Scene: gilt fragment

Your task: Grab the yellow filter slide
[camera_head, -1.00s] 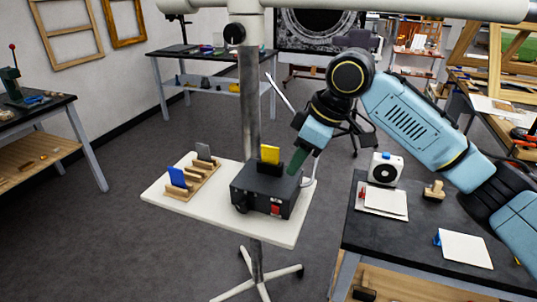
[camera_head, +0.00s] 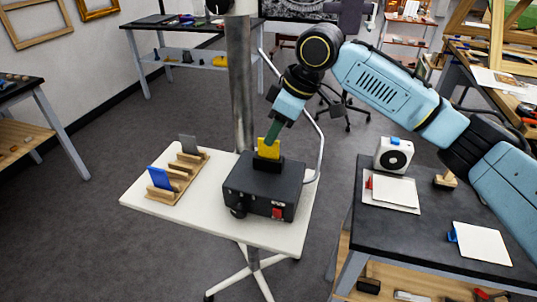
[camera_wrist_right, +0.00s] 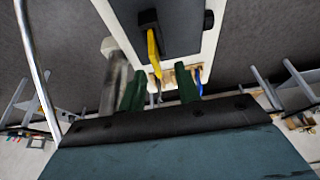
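The yellow filter slide (camera_head: 268,148) stands upright in the slot on top of a black box (camera_head: 262,190). My right gripper (camera_head: 274,134) is just above and behind the slide, its dark green fingers pointing down toward it. In the right wrist view the two green fingers (camera_wrist_right: 161,84) are apart, and the slide (camera_wrist_right: 153,52) shows edge-on beyond their tips, between them sideways and nearer the left finger. Nothing is held. I cannot tell whether a finger touches the slide. My left gripper is out of view.
The box stands on a small white table (camera_head: 215,222) with a metal post behind it. A wooden rack (camera_head: 178,178) to the left holds a blue slide (camera_head: 160,178) and a grey slide (camera_head: 188,144). A black-topped bench (camera_head: 425,215) is at the right.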

